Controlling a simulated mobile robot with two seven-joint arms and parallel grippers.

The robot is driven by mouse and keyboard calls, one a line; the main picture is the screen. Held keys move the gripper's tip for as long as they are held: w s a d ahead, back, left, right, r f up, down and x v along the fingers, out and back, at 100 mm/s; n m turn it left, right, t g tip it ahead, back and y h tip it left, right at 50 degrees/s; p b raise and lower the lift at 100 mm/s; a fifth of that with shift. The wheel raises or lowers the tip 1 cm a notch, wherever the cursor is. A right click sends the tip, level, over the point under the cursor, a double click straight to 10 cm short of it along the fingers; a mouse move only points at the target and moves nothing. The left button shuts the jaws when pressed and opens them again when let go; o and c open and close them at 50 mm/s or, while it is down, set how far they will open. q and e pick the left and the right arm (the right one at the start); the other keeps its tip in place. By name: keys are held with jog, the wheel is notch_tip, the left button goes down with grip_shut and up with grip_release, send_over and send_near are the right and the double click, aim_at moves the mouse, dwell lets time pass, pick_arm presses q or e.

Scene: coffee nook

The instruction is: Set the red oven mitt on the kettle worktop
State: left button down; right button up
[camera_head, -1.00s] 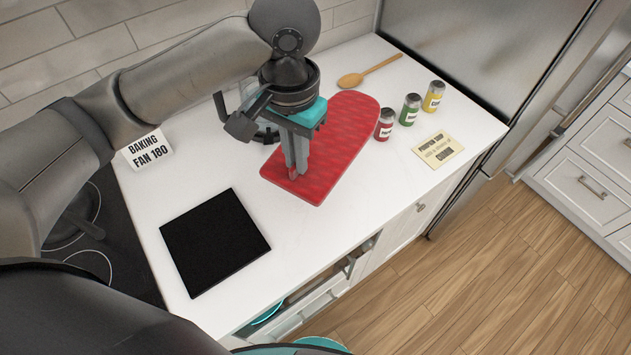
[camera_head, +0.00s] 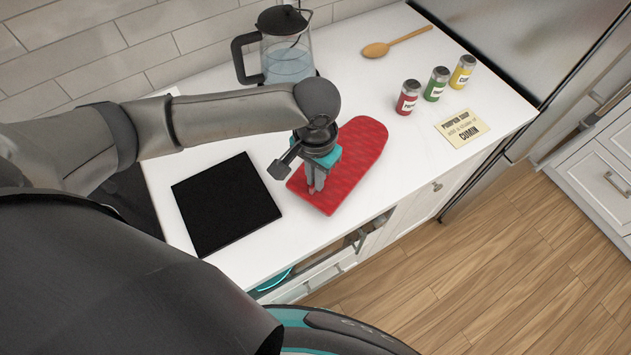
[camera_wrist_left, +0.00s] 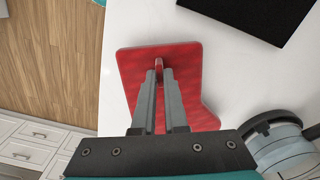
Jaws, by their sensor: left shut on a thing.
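The red oven mitt (camera_head: 358,158) is flat and long, over the white worktop near its front edge. It also shows below the fingers in the left wrist view (camera_wrist_left: 188,58). My left gripper (camera_head: 314,190) points down at the mitt's near-left end. Its fingers (camera_wrist_left: 160,68) are shut on a small red part of the mitt. I cannot tell whether the mitt touches the worktop or is just above it. The glass kettle (camera_head: 285,62) stands at the back of the white worktop (camera_head: 215,135), partly behind my arm. My right gripper is not in view.
A black square mat (camera_head: 226,203) lies left of the mitt. Red (camera_head: 407,97), green (camera_head: 436,84) and yellow (camera_head: 462,72) spice jars stand to the right, beside a cumin note (camera_head: 462,128). A wooden spoon (camera_head: 396,42) lies behind. The dark hob (camera_head: 135,200) is at the left.

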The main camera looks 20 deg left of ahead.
pick_arm(q)
jog(key=shift+f, duration=1.15)
jog(key=shift+f, duration=0.1)
jog(key=c, duration=1)
grip_release()
jog(key=shift+o, duration=0.2)
notch_tip(320, 180, up, 12)
jog(key=p, duration=0.1)
